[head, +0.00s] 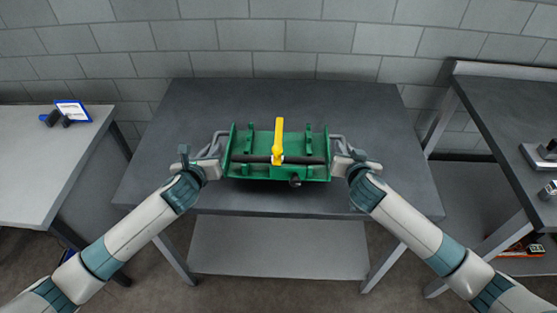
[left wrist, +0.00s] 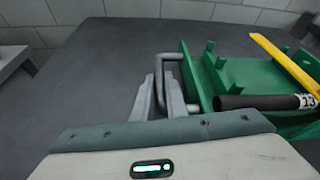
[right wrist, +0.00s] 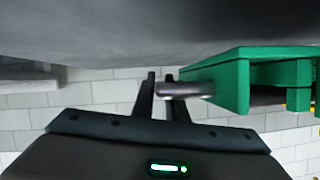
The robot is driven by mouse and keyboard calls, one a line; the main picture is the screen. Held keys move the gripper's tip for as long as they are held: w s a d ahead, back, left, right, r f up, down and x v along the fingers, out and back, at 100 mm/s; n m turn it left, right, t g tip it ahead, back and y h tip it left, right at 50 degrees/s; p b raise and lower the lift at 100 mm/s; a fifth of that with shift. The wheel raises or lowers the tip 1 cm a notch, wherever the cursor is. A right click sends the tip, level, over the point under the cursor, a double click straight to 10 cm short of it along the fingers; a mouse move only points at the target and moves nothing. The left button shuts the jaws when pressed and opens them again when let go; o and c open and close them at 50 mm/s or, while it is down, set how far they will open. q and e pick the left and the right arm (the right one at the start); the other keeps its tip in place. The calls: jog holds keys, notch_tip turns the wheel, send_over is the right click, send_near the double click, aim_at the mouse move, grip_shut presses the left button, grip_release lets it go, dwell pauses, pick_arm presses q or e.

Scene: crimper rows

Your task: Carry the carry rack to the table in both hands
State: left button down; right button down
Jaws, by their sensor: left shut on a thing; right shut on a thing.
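The green carry rack (head: 253,168) is held level between my two grippers, over the front half of the dark table (head: 190,110). I cannot tell whether it touches the tabletop. A yellow-handled tool (head: 278,138) and a black bar with a "13" label (left wrist: 265,102) lie in the rack. My left gripper (head: 222,146) is shut on the rack's left handle (left wrist: 172,58). My right gripper (head: 340,147) is shut on the right handle, a grey bar (right wrist: 185,90) in the right wrist view. The rack's green end wall (right wrist: 228,85) shows beside it.
The tabletop around the rack is clear, with a lower shelf (head: 270,250) beneath. A light grey table (head: 50,150) at left holds a blue-framed card (head: 73,111) and a dark object. A dark bench (head: 500,110) at right holds metal items. A block wall stands behind.

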pick_arm(q)
jog(key=shift+w, duration=0.1)
pick_arm(e)
jog(key=shift+w, duration=0.1)
dwell(0.7)
